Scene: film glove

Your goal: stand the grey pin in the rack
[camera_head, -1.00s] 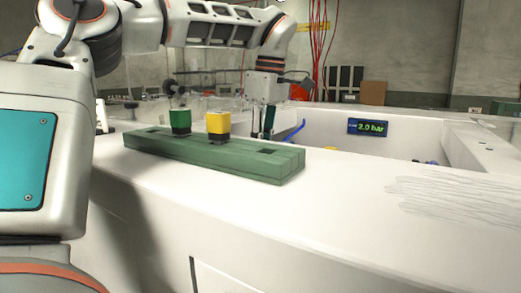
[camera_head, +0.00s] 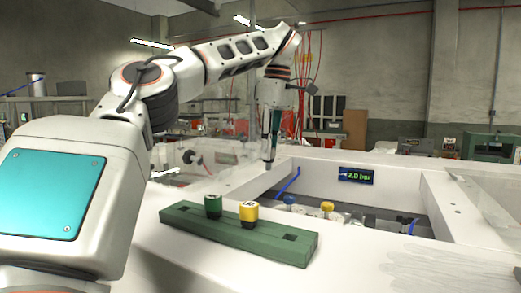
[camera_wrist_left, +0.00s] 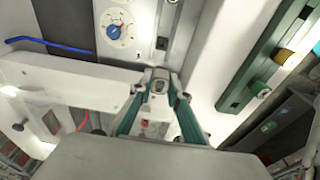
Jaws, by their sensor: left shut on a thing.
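My left gripper (camera_head: 272,138) is shut on the grey pin (camera_head: 268,160), holding it roughly upright above the white bench, behind the rack. In the left wrist view the pin's grey top (camera_wrist_left: 158,84) shows between the fingertips. The rack (camera_head: 185,222) is a long green block on the bench's front ledge. A green-capped pin (camera_head: 213,204) and a yellow-capped pin (camera_head: 249,212) stand in it. One hole near its left end and one near its right end look empty. The rack also shows at the upper right of the left wrist view (camera_wrist_left: 250,75). My right gripper is out of view.
Behind the ledge is a recessed well with bottles, one yellow-capped (camera_head: 327,207), and a blue tube (camera_head: 289,182). A display reading 2.0 bar (camera_head: 356,176) is on the well's far wall. The left wrist view shows a dial (camera_wrist_left: 117,29). The ledge right of the rack is clear.

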